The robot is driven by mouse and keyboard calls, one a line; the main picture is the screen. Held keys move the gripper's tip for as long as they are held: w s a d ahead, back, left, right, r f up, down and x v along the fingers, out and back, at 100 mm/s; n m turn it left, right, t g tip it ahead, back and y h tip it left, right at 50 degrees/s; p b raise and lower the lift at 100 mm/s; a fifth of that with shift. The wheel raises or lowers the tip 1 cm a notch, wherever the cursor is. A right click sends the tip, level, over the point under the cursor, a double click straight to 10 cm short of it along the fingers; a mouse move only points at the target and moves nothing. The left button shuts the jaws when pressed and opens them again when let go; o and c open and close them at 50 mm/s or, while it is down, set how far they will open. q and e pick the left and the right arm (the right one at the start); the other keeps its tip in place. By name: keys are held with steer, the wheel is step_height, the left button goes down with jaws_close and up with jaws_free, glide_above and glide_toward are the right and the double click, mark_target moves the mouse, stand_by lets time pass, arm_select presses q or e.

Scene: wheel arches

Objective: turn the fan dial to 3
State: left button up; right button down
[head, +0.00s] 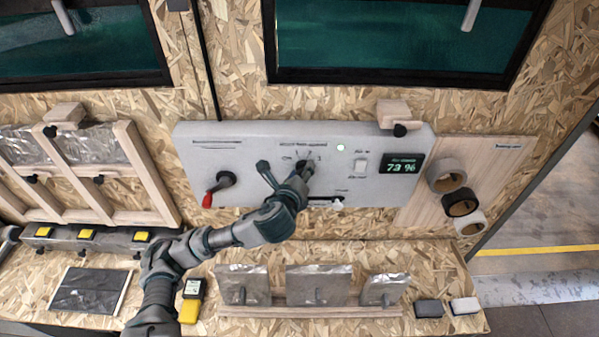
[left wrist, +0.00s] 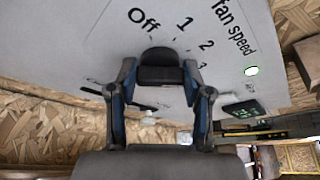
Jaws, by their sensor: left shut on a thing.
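The dark fan dial (left wrist: 160,70) sits on the grey control panel (head: 260,140), with "Off", "1", "2" and a partly hidden mark around it, and the words "fan speed" beside them. My left gripper (left wrist: 158,78) is shut on the dial, one finger at each side, in the left wrist view. In the head view my left gripper (head: 303,170) reaches up to the panel below the fan label and covers most of the dial. I cannot tell which mark the dial points at. My right gripper is not in view.
Left of the dial is a red-tipped rotary handle (head: 216,188). To its right are a white switch (head: 360,162), a green light (head: 341,147) and a display (head: 402,167) reading 73 %. A slider with a white knob (head: 337,204) lies just below. Tape rolls (head: 460,202) hang further right.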

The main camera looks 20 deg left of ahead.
arm_select(q)
steer(key=shift+s+d+f+m+g+y, duration=0.1)
steer(key=shift+d+f+m+g+y, duration=0.1)
steer(key=shift+f+m+g+y, duration=0.45)
steer(key=shift+r+m, duration=0.2)
steer(key=shift+m, duration=0.15)
steer(key=o, duration=1.2)
steer(key=shift+t, duration=0.25)
steer(key=shift+c, duration=0.2)
steer(key=shift+r, duration=0.15)
steer(key=shift+r, duration=0.1)
